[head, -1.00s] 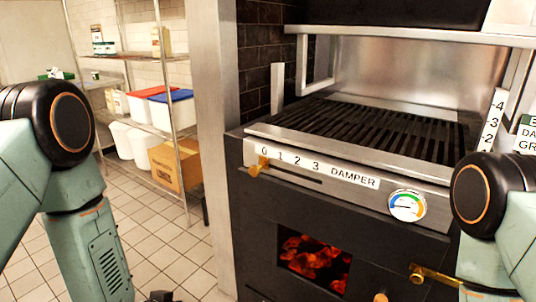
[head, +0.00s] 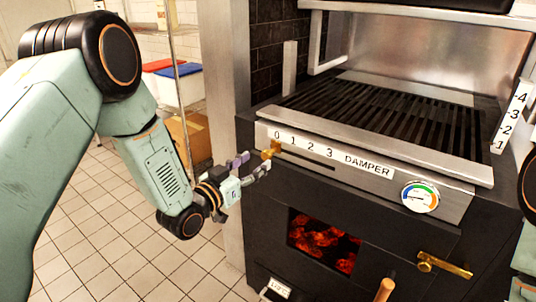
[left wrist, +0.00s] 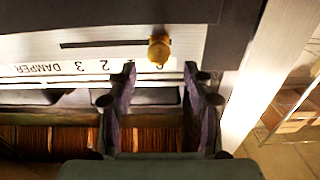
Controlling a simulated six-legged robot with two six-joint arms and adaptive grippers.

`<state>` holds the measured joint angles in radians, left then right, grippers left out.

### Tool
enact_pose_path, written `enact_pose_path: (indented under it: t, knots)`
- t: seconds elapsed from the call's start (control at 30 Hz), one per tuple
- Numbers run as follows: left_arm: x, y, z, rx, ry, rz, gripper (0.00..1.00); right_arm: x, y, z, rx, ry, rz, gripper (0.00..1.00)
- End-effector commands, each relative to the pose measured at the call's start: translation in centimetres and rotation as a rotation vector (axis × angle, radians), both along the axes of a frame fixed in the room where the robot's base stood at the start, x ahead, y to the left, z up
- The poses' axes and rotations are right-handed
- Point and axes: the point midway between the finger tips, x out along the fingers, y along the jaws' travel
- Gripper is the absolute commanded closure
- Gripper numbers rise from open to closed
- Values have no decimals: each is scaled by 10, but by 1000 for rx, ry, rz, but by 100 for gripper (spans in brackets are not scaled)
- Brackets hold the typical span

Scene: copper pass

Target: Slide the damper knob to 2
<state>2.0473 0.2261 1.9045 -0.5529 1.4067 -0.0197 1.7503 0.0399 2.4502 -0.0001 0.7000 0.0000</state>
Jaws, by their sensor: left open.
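The brass damper knob (head: 271,150) sits at the left end of its dark slot (head: 320,161), below the 0 of the white DAMPER scale strip (head: 340,157) on the grill front. In the left wrist view the knob (left wrist: 159,50) shows upside down with the slot running away to the left. My left gripper (head: 256,166) is open, its fingers just left of and slightly below the knob. In the left wrist view the fingers (left wrist: 159,75) are spread, with the knob ahead between their tips. I cannot tell whether they touch it. My right gripper is not in view.
A round gauge (head: 420,197) is right of the scale. Glowing coals (head: 323,240) show in the firebox opening below. A brass handle (head: 443,265) and wooden handle (head: 384,290) stick out lower right. A steel post (head: 222,90) stands left of the grill.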

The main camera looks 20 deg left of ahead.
Motion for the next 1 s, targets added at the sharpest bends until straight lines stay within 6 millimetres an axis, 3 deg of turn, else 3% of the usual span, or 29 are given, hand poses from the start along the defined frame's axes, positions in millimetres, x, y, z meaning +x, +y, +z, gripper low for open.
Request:
enact_pose_path:
  t: [0.3,0.73,1.0]
  knots:
    - [44,-16,-2,2,0,-1,49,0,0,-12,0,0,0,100]
    - [56,-20,-1,0,2,-3,49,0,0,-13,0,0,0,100]
    - [56,-20,-1,0,3,-2,72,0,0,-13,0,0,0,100]
